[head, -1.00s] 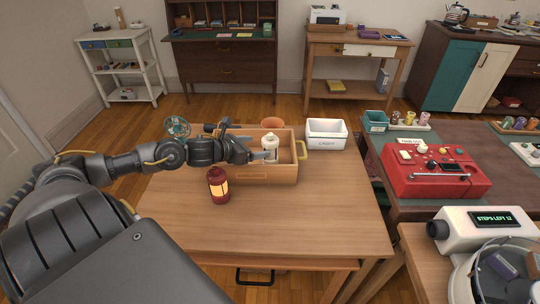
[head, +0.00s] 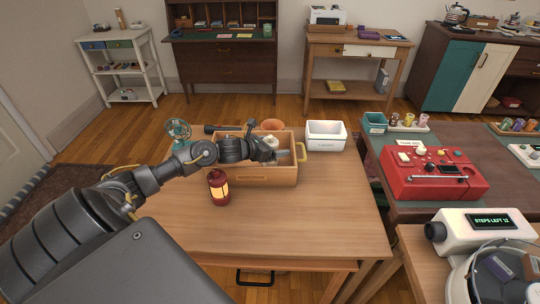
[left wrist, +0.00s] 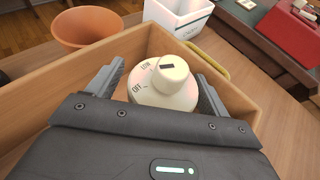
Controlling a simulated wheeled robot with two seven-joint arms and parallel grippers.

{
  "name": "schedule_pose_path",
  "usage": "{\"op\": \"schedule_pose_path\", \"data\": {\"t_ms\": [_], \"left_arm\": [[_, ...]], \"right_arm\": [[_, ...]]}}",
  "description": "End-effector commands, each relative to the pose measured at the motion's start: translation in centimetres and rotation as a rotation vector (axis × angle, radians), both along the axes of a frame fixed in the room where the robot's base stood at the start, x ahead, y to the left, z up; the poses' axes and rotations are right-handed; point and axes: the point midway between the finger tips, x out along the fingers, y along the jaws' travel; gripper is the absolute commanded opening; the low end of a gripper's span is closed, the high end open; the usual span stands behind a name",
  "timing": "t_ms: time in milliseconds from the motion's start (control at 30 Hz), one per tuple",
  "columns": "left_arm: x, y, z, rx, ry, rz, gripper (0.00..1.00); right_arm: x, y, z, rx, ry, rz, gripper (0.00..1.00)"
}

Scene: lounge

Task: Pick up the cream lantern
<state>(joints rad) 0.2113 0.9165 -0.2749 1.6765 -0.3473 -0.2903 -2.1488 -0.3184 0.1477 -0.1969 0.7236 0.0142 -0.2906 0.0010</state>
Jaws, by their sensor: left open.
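The cream lantern (head: 272,140) stands inside the wooden box (head: 268,180), partly hidden behind my left gripper in the head view. In the left wrist view, the lantern's round top (left wrist: 165,88) with its knob and "LOW" and "OFF" marks shows from above. My left gripper (head: 283,155) is open at the box, and in the left wrist view its two fingers (left wrist: 159,72) stand on either side of the lantern. I cannot tell whether they touch it. The lantern's lower body is hidden. My right gripper is not in view.
A red lantern (head: 219,188) stands on the table in front of the box. A terracotta pot (left wrist: 88,28) is behind the box, and a white bin (head: 326,136) stands to its right. A teal fan (head: 178,131) is at the back left. The table front (head: 300,225) is clear.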

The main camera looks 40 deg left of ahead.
Motion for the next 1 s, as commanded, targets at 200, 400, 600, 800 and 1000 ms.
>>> {"op": "schedule_pose_path", "data": {"t_ms": [200, 400, 600, 800, 1000], "left_arm": [[0.14, -0.03, -0.07, 0.000, 0.000, 0.000, 0.79], [0.12, -0.03, -0.06, 0.000, 0.000, 0.000, 0.56], [0.11, -0.01, -0.06, 0.000, 0.000, 0.000, 0.30], [0.14, 0.01, 0.06, -0.001, -0.003, 0.000, 0.22], [0.17, 0.02, 0.41, 0.001, -0.004, -0.001, 0.22]], "right_arm": [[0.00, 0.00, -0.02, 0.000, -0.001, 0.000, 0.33], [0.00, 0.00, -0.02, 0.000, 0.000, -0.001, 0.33], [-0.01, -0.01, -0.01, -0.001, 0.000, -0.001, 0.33], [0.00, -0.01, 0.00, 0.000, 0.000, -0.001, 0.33], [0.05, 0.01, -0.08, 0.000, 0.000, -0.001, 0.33]]}}
